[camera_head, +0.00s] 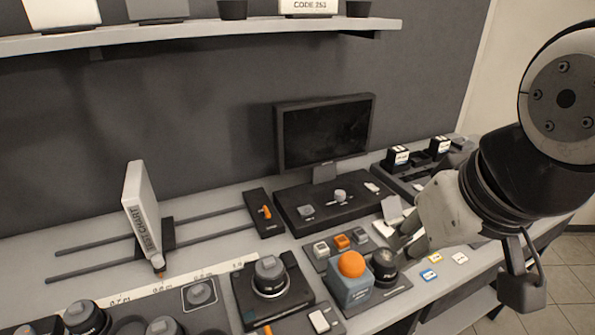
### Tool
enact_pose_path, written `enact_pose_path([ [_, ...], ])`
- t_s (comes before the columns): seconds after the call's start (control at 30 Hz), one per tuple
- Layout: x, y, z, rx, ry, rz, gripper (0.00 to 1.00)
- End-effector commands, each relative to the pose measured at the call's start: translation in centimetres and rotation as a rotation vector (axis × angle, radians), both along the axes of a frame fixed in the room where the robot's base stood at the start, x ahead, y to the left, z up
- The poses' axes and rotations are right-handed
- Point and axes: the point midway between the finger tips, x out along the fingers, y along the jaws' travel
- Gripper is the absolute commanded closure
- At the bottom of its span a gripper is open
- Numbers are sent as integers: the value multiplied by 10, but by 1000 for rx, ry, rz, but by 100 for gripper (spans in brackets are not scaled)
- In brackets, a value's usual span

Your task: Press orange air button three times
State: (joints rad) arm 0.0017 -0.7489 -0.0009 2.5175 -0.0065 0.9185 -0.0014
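A large orange dome (351,264) sits on top of a blue-grey box (350,292) on the bench, right of centre. A smaller orange button (341,241) stands behind it, in a row between two grey buttons on a dark panel (315,264). I cannot read any label that tells which orange piece is the air button. My gripper (394,229) is right of the dome and a little behind it in the picture, pointing left and down. I see no contact with either orange piece. Its fingers are small and partly hidden, so their opening is unclear.
A black lens (384,265) stands right of the blue-grey box, near my gripper. A camera body (270,278) is to the left. A monitor (325,131) stands behind. A test chart (143,211) rises on rails at left. Coloured cards (431,274) lie at right.

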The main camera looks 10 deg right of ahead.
Motion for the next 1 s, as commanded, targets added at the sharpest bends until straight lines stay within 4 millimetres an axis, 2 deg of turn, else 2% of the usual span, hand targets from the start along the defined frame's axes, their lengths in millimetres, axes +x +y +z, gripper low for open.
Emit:
enact_pose_path([
  [0.07,0,0,0,0,0,0,100],
  [1.0,0,0,0,0,0,0,100],
])
